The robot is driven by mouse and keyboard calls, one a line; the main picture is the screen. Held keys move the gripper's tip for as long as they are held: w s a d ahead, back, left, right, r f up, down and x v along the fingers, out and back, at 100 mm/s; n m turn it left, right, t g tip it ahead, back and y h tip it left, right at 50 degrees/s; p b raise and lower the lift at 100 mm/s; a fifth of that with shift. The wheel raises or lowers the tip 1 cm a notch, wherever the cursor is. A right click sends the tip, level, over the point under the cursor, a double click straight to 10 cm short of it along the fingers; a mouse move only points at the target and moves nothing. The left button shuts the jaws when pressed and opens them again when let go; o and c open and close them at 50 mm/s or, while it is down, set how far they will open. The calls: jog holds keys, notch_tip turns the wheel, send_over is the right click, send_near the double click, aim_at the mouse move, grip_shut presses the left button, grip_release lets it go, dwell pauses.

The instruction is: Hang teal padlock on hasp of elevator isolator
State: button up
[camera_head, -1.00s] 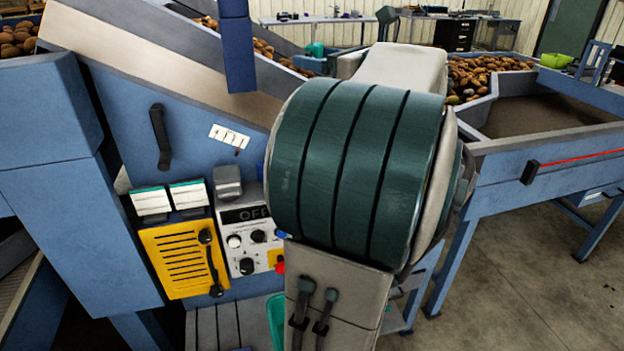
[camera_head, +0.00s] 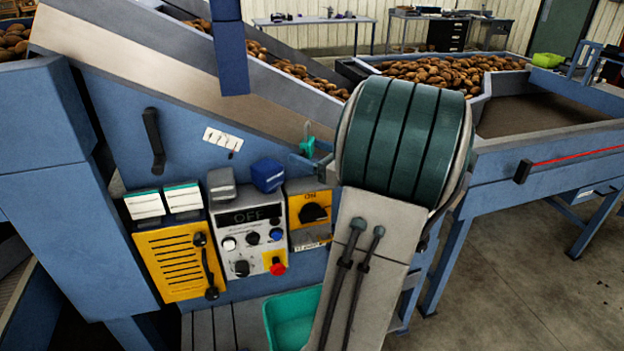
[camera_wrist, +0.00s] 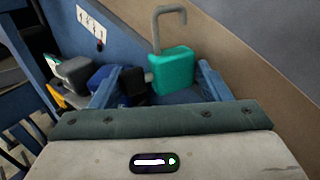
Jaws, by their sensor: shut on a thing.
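The teal padlock (camera_head: 308,146) is in my gripper (camera_head: 309,160), held up in front of the blue sloping machine side. In the wrist view the padlock (camera_wrist: 173,72) is upright near the right blue finger, its grey shackle raised and open at one end. The yellow isolator (camera_head: 311,236) has a black rotary handle and an "ON" label. It sits below and slightly right of the padlock in the head view, apart from it. I cannot make out its hasp. My arm covers the area just right of the isolator.
An "OFF" control panel (camera_head: 248,238) with knobs and a red button is left of the isolator. A blue box (camera_head: 267,174) and a grey box (camera_head: 222,184) sit above it. A teal bin (camera_head: 290,325) stands below.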

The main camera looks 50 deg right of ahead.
aim_at(313, 188)
jog(key=shift+f+p, duration=0.3)
jog(key=shift+f, duration=3.3)
jog(key=shift+f, duration=0.2)
jog(key=o, duration=1)
jog(key=shift+c, duration=0.2)
jog(key=shift+r, duration=0.1)
jog(key=s+d+b, duration=0.1)
jog(key=s+b, duration=0.2)
jog(key=s, duration=1)
jog(key=shift+s+d, duration=0.35)
jog(key=shift+d, duration=0.05)
